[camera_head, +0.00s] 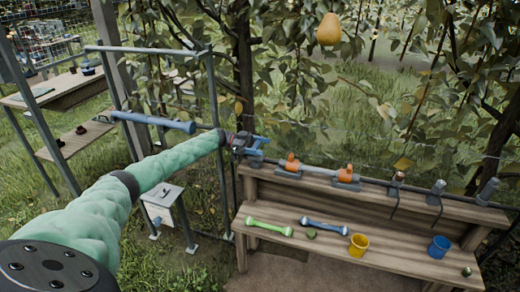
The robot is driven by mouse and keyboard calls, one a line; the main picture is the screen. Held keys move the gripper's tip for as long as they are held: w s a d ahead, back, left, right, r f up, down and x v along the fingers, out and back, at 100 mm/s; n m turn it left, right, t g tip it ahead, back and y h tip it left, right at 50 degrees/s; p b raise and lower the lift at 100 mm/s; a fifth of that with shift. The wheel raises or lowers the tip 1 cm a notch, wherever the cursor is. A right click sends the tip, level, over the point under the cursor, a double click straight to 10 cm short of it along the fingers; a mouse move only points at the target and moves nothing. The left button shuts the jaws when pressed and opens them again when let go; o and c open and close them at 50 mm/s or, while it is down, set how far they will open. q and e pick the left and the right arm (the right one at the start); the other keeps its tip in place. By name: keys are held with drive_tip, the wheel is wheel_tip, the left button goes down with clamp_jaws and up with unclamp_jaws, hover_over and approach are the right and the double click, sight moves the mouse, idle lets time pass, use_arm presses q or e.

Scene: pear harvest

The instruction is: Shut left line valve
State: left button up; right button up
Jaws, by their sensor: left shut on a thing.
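My left arm reaches in from the lower left, and my left gripper (245,145) is at the left end of the bench's back ledge. It is shut on a small blue fitting (257,151) beside the dark line, which I take as the left line valve. The gripper hides part of it, and its handle angle is too small to tell. Two orange-topped fittings (291,163) (346,174) sit on grey bases further right along the ledge. My right gripper is not in view.
The wooden bench (390,262) holds a green tool (269,227), a blue tool (323,225), a yellow cup (358,245) and a blue cup (438,247). A pear (328,29) hangs above. A metal frame (216,130) and white box (162,205) stand near my arm.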

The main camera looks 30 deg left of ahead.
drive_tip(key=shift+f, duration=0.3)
use_arm(q)
drive_tip(key=o, duration=1)
